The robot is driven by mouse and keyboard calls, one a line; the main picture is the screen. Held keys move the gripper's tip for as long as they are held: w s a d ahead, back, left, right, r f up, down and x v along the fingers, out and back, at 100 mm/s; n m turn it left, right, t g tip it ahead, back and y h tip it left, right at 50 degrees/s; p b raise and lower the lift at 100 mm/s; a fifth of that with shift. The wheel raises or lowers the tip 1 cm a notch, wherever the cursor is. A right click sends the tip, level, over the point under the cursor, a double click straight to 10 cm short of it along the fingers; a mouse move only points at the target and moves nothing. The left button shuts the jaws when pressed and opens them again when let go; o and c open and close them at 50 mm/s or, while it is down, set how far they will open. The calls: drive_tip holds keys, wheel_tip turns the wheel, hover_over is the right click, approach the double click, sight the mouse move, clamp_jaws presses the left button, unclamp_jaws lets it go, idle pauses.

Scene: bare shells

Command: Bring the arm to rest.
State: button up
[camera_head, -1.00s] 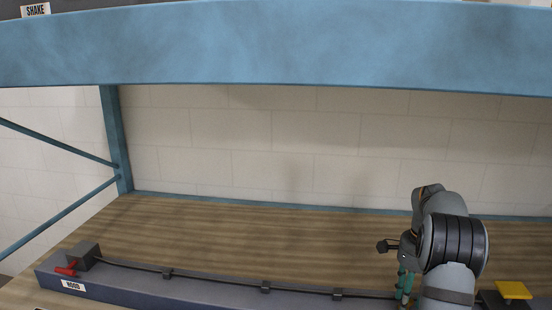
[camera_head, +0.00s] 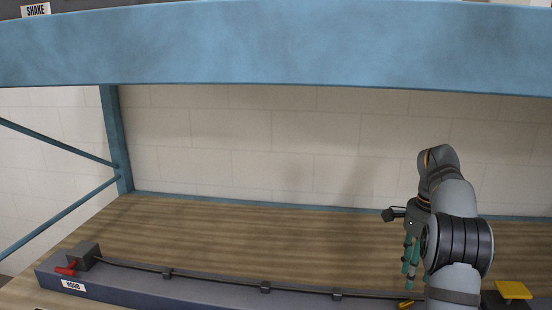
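My arm rises from the lower right of the head view, its grey links bent over above the wooden shelf. My gripper (camera_head: 411,272) hangs from it with its green fingers pointing down, above the shelf near the grey rail panel. The two fingers show close together from the side, partly against my arm. I cannot tell whether they are open or shut. Nothing is visible between them.
The wooden shelf (camera_head: 250,230) is largely bare. A blue beam (camera_head: 270,45) crosses above it. A grey panel (camera_head: 210,295) labelled HOOD, with a red lever (camera_head: 66,269), runs along the front. A yellow part (camera_head: 514,290) sits at right, a small yellow piece (camera_head: 405,304) beneath my gripper.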

sight(408, 304)
wheel_tip(408, 304, down, 10)
drive_tip(key=shift+r, duration=0.25)
drive_tip(key=shift+r+n+p, duration=0.1)
drive_tip(key=shift+n+p, duration=0.4)
drive_tip(key=shift+n, duration=0.4)
drive_tip(key=n, duration=0.2)
drive_tip(key=n+p, duration=0.1)
drive_tip(key=n, duration=0.1)
drive_tip(key=shift+d+r, duration=0.1)
drive_tip(key=shift+d, duration=0.1)
drive_tip(key=n+p, duration=0.1)
drive_tip(key=n, duration=0.1)
drive_tip(key=n+p, duration=0.1)
drive_tip(key=n, duration=0.1)
drive_tip(key=shift+f+n, duration=0.2)
drive_tip(key=shift+n, duration=0.2)
drive_tip(key=shift+d, duration=0.15)
